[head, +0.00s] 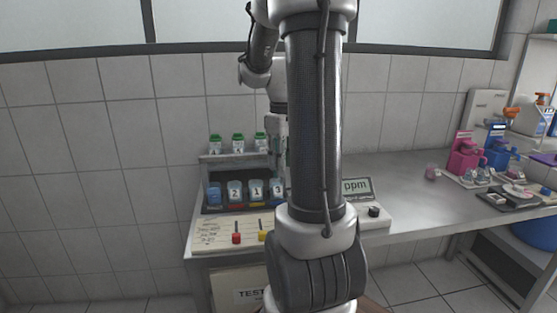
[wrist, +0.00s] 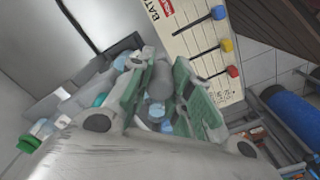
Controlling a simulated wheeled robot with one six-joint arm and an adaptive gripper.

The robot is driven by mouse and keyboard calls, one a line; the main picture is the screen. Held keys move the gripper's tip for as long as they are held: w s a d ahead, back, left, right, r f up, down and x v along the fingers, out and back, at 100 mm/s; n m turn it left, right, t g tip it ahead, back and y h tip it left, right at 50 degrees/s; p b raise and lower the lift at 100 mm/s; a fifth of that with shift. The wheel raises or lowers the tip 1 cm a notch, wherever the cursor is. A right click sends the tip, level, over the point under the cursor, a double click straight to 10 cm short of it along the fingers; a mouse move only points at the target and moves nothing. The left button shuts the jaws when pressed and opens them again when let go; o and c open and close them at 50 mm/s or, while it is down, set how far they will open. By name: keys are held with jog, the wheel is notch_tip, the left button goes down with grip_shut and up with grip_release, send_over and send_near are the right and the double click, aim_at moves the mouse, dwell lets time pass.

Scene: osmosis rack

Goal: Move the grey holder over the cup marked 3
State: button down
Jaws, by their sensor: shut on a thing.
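My gripper (wrist: 160,72) is shut on the grey holder (wrist: 160,82), a grey cylinder between its green-padded fingers in the wrist view. Pale blue cups show beyond and below it. In the head view, my gripper (head: 277,135) points down above the right end of the rack (head: 212,204), partly hidden by my arm. The cup marked 3 (head: 278,189) stands in the rack near below my gripper, its right side close to my arm. I cannot tell whether the holder is exactly above it.
The cups marked 2 (head: 235,191) and 1 (head: 256,190) and a blue cup (head: 214,192) stand to the left. Several green-capped bottles (head: 238,143) sit on the shelf behind. A control panel with knobs (head: 236,238) lies in front; a ppm meter (head: 357,187) is right.

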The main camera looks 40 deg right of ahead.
jog(key=c, duration=1.3)
grip_release()
jog(key=shift+s+d, duration=0.15)
jog(key=shift+d, duration=0.05)
jog(key=shift+o, duration=0.2)
notch_tip(320, 180, up, 12)
jog(key=s+a+f+m+t, duration=0.1)
jog(key=s+a+f+t, duration=0.1)
jog(key=s+a, duration=0.3)
jog(key=s+a+f+m+t, duration=0.1)
jog(key=s+a, duration=0.5)
jog(key=a, duration=0.6)
notch_tip(320, 180, down, 2)
jog(key=shift+s+f+t, duration=0.15)
jog(key=shift+s+t, duration=0.1)
jog(key=shift+t, duration=0.45)
